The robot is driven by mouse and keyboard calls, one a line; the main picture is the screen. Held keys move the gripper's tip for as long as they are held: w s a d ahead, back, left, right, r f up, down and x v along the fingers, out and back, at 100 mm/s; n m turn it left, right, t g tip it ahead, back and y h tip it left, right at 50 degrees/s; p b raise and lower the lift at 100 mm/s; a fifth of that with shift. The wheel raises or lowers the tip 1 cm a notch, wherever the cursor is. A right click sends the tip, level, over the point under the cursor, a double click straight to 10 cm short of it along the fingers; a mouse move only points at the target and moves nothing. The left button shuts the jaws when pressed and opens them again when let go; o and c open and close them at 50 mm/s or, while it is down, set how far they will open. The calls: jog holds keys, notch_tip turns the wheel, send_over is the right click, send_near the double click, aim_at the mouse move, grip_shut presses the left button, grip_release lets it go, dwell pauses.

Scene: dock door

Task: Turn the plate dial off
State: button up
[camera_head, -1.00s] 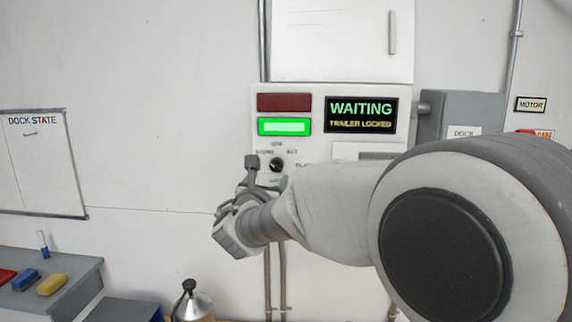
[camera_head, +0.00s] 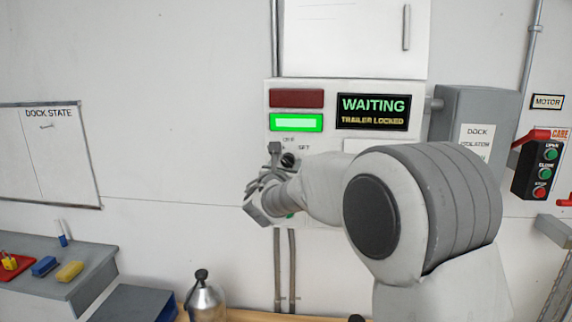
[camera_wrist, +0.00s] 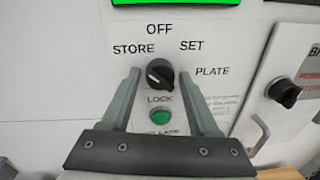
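The dial (camera_wrist: 160,74) is a round black knob on the white wall panel (camera_head: 275,94). The labels STORE, OFF, SET and PLATE are arranged around its upper side. A pale mark shows on the knob's left part, but its exact setting is hard to tell. The dial (camera_head: 288,159) is partly hidden by my gripper in the head view. My gripper (camera_wrist: 158,77) is open, with one finger on each side of the dial. I cannot tell whether either finger touches it. My gripper (camera_head: 275,165) also shows at the panel's lower left in the head view.
A green button (camera_wrist: 160,115) sits just below the dial. Another black knob (camera_wrist: 285,92) is at the right. The lit display (camera_head: 373,112) reads WAITING, TRAILER LOCKED. A grey box (camera_head: 470,115) and motor control (camera_head: 539,165) are farther right. A metal flask (camera_head: 205,300) stands below.

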grip_shut()
jog(key=shift+f+b, duration=0.15)
jog(key=shift+b, duration=0.45)
jog(key=shift+f+m+b, duration=0.15)
jog(key=shift+m+b, duration=0.55)
jog(key=shift+b, duration=0.45)
jog(key=m+b, duration=0.2)
jog(key=b, duration=0.2)
jog(key=shift+f, duration=0.1)
jog(key=m+b, duration=0.3)
jog(key=b, duration=0.2)
jog(key=shift+r, duration=0.2)
jog(key=shift+r+m+g+y+b, duration=0.25)
jog(key=shift+m+g+y+b, duration=0.05)
jog(key=shift+m+b, duration=1.15)
jog(key=shift+m, duration=0.25)
